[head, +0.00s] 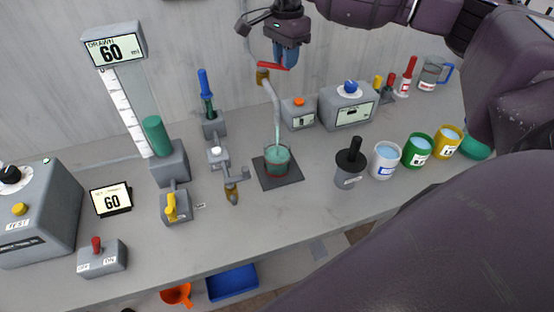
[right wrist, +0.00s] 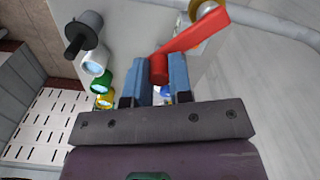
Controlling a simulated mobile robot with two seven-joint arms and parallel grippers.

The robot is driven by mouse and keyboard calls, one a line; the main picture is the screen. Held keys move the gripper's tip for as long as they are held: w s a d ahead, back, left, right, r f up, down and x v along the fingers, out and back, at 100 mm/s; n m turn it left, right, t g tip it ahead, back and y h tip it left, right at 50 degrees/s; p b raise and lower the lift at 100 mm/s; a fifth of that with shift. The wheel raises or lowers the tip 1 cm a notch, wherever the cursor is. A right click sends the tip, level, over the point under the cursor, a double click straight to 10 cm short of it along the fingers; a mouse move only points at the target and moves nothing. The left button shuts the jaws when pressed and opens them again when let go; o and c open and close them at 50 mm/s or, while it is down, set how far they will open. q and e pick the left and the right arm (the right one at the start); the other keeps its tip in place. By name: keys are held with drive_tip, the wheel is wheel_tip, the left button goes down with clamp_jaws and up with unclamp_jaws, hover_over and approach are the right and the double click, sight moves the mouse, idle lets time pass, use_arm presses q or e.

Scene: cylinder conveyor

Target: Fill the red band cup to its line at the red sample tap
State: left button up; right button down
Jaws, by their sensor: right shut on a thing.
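The red sample tap has a red lever handle (head: 272,65) and a grey spout pipe (head: 276,100). My right gripper (head: 288,62) is shut on the lever; the lever also shows in the right wrist view (right wrist: 200,31), its end between the blue fingers (right wrist: 163,70). A pale green stream (head: 278,132) runs from the spout into the clear red band cup (head: 278,160). The cup stands upright on a dark square pad (head: 290,181) and holds greenish liquid. I cannot tell exactly how the level sits against the line. My left gripper is not in view.
A grey lidded pot with black knob (head: 349,165) and white, green and yellow cups (head: 417,150) stand to the right. Dispensing fittings (head: 231,172) are close left of the pad. A blue tray (head: 232,282) lies below the bench.

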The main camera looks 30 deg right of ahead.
use_arm(q)
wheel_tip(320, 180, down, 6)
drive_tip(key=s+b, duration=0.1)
drive_tip(key=b, duration=0.3)
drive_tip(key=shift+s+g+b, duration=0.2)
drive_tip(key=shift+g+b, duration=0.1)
use_arm(e)
drive_tip(key=w+n, duration=0.1)
drive_tip(key=n, duration=0.1)
drive_tip(key=w+d+n, duration=0.1)
drive_tip(key=n, duration=0.2)
drive_tip(key=w+d+n, duration=0.1)
drive_tip(key=n, duration=0.2)
drive_tip(key=shift+w+d, duration=0.1)
drive_tip(key=shift+w, duration=0.05)
drive_tip(key=c, duration=0.9)
unclamp_jaws()
drive_tip(key=shift+w, duration=0.1)
drive_tip(key=o, duration=0.7)
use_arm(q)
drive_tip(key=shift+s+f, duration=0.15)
use_arm(e)
drive_tip(key=shift+o, duration=1)
